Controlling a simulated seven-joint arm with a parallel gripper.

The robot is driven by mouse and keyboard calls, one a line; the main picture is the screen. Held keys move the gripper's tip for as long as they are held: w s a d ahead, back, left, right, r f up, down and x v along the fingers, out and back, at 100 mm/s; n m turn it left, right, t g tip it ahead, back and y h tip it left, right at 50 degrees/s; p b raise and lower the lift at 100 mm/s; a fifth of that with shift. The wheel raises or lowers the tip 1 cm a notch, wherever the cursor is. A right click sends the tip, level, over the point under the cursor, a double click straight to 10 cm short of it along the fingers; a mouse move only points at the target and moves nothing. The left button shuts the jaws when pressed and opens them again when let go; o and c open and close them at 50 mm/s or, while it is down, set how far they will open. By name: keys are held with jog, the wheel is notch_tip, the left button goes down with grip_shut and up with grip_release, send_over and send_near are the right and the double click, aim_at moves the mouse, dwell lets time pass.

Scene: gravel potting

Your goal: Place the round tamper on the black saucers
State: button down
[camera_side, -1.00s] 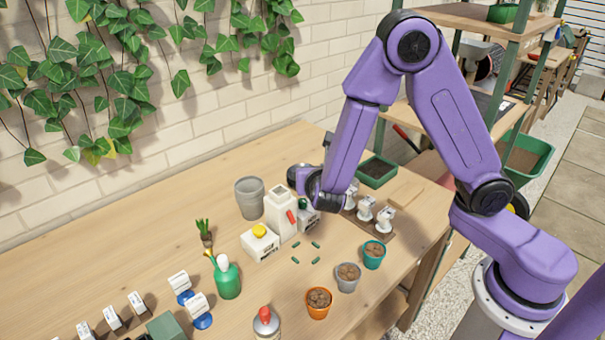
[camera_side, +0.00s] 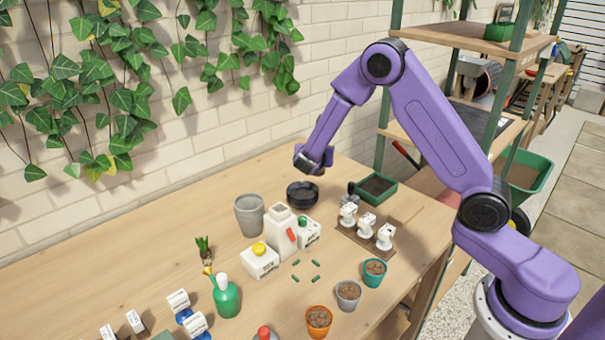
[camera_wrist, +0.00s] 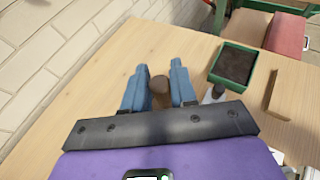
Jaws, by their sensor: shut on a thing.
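The black saucers (camera_side: 302,196) form a low dark round stack on the table near the wall in the side view. My gripper (camera_side: 314,168) is close above them and a little to the right, pointing down. In the wrist view my blue fingers (camera_wrist: 160,92) are closed on a brown, round-ended piece, which I take for the handle of the round tamper (camera_wrist: 160,84). The tamper's lower part is hidden, and I cannot tell whether it touches the saucers. The saucers do not show clearly in the wrist view.
A grey pot (camera_side: 250,215) and white bottles (camera_side: 283,232) stand in front of the saucers. A green tray of soil (camera_side: 376,188) and a rack of white-topped items (camera_side: 366,222) are to the right. The brick wall (camera_side: 260,110) is close behind.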

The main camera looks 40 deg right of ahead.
jog(key=shift+w+d+f, duration=0.15)
jog(key=shift+w+f, duration=1.05)
jog(key=shift+f, duration=0.5)
jog(key=shift+w+d+f, duration=0.2)
jog(key=shift+w+f, duration=1.05)
jog(key=shift+f, duration=0.4)
jog(key=shift+w+d+f, duration=0.15)
jog(key=shift+w+f, duration=1.05)
jog(key=shift+f, duration=0.5)
jog(key=c, duration=0.9)
grip_release()
jog(key=shift+f, duration=0.15)
